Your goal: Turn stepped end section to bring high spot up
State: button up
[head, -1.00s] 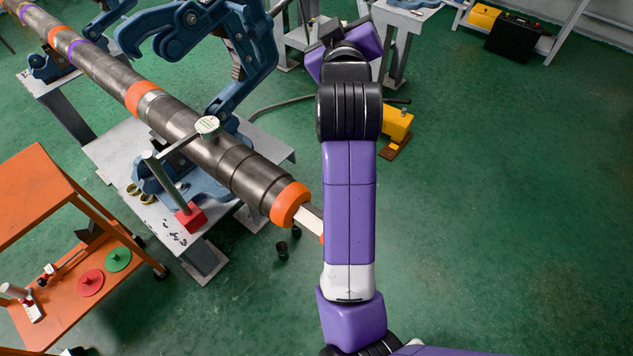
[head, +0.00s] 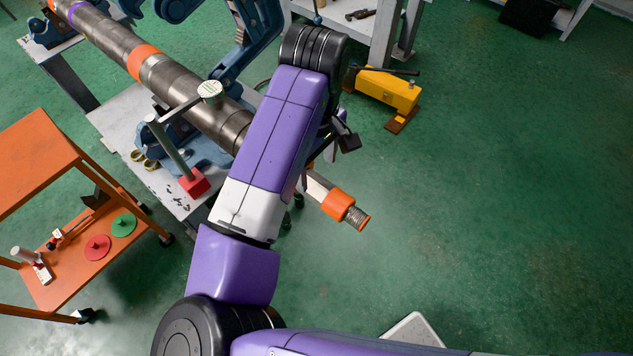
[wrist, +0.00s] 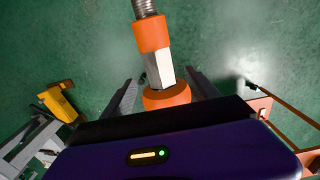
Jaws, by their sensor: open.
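The stepped end section juts from the long grey pipe (head: 190,95). It has a pale flat-sided part (head: 316,187), an orange collar (head: 338,204) and a threaded tip (head: 357,218). In the wrist view the flat-sided part (wrist: 160,68) lies between the two fingers of my open gripper (wrist: 162,88), with gaps on both sides; a second orange collar (wrist: 166,97) shows nearer the palm. I cannot tell the height between them. In the head view my arm hides part of the pipe. A dial gauge (head: 209,92) on a red-based stand (head: 195,183) reaches over the pipe.
Blue vises (head: 235,60) hold the pipe above a grey table (head: 115,118). An orange cart (head: 35,180) with red and green discs stands at left. A yellow vise-like unit (head: 388,90) sits beyond my arm. The green floor at right is clear.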

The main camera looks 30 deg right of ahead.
aim_at(316, 182)
notch_tip(316, 182, down, 8)
jog(key=shift+r, duration=0.25)
jog(key=shift+c, duration=0.4)
jog(key=c, duration=1.3)
